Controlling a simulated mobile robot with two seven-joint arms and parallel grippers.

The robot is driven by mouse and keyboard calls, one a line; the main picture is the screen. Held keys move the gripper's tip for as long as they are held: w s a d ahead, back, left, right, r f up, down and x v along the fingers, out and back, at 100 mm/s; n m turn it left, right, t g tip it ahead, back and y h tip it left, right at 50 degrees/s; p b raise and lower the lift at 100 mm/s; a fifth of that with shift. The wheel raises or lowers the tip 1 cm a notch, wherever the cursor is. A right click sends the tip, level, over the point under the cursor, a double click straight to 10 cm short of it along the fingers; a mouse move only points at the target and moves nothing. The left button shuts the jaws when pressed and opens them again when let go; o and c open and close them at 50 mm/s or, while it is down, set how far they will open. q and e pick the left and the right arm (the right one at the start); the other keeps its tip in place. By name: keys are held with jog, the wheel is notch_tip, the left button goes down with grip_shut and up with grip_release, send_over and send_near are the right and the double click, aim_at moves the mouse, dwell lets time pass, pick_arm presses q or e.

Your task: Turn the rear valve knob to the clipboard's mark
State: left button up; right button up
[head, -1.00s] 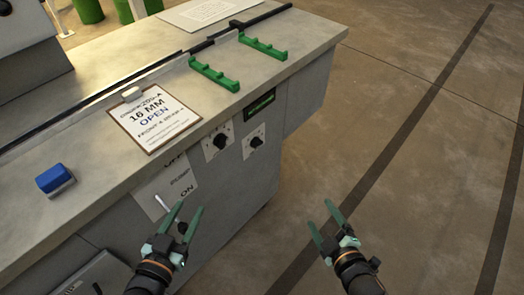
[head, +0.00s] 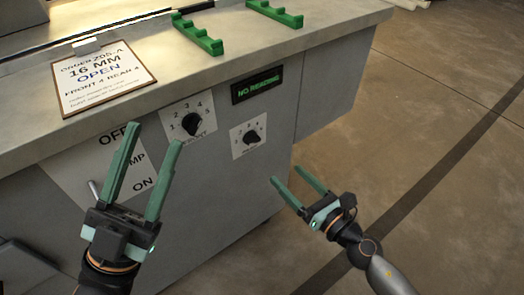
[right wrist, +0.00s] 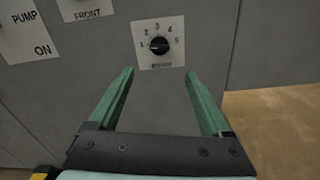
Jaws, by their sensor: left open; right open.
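The rear valve knob (head: 251,137) is a black knob on a white dial plate on the machine's front. In the right wrist view the rear knob (right wrist: 159,45) has numbers 1 to 5 around it, and its pale pointer seems to face left, near 1. The clipboard (head: 103,78) on the counter reads 16 MM, OPEN, FRONT 4 REAR 4. My right gripper (head: 286,174) is open and empty, apart from the panel, right of and below the rear knob in the head view. My left gripper (head: 153,135) is open and empty in front of the pump plate.
The front valve knob (head: 191,124) is left of the rear one. A display (head: 257,86) above reads NO READING. The pump switch plate (head: 90,165) is at left. Green racks (head: 198,35) stand on the counter. Open floor lies at right.

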aim_at(252, 139)
jog(key=x, duration=1.2)
jog(key=shift+w+a, duration=0.2)
jog(key=shift+w, duration=0.05)
jog(key=shift+c, duration=0.4)
grip_shut()
